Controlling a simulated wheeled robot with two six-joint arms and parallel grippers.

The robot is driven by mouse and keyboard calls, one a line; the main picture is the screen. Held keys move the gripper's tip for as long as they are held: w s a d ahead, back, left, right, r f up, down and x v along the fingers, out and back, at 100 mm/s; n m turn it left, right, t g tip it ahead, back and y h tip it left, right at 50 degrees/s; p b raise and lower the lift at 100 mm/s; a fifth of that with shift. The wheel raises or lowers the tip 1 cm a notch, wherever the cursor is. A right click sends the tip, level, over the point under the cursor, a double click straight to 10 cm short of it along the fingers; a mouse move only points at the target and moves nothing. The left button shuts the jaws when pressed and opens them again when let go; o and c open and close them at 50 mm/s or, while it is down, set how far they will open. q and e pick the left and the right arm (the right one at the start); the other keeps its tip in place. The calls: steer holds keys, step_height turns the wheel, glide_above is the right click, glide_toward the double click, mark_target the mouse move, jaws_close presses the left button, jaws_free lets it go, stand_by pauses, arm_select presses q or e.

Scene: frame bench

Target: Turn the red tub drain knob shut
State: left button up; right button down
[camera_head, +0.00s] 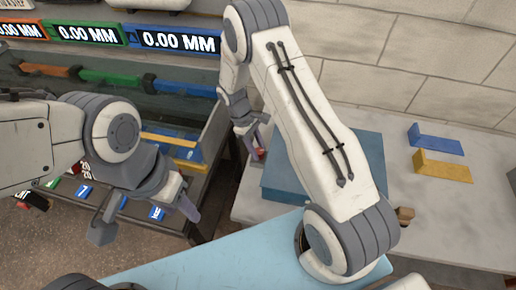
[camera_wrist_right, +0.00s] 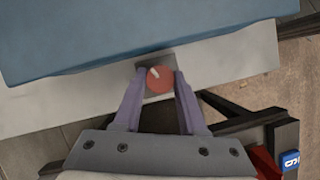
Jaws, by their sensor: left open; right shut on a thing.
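The red drain knob (camera_wrist_right: 159,80) is round with a white mark toward its upper left, in front of a small dark plate. In the head view the knob (camera_head: 260,154) is a small red spot at the near left side of the blue tub (camera_head: 372,150). My right gripper (camera_wrist_right: 160,78) is shut on the knob, one purple finger on either side. My left gripper (camera_head: 187,206) is open, well left of the knob, over the floor and the low rack.
A pale bench (camera_head: 420,205) carries the tub, a blue bracket (camera_head: 436,140), a yellow bracket (camera_head: 443,165) and a small brown block (camera_head: 405,215). A rack with labelled bins stands at left.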

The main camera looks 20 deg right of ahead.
steer(key=n+t+h, duration=0.1)
steer(key=n, duration=0.3)
steer(key=shift+a, duration=0.15)
steer(key=n+t+b, duration=0.1)
steer(key=n, duration=0.2)
steer(key=shift+s+h, duration=0.15)
steer(key=shift+h, duration=0.15)
steer(key=n+t+b, duration=0.1)
steer(key=n, duration=0.1)
steer(key=shift+n, duration=0.3)
steer(key=shift+s+n+t+b, duration=0.1)
steer(key=shift+n+t+b, duration=0.75)
steer(key=shift+n, duration=0.65)
steer(key=shift+c, duration=2.3)
jaws_free()
steer(key=shift+r, duration=0.1)
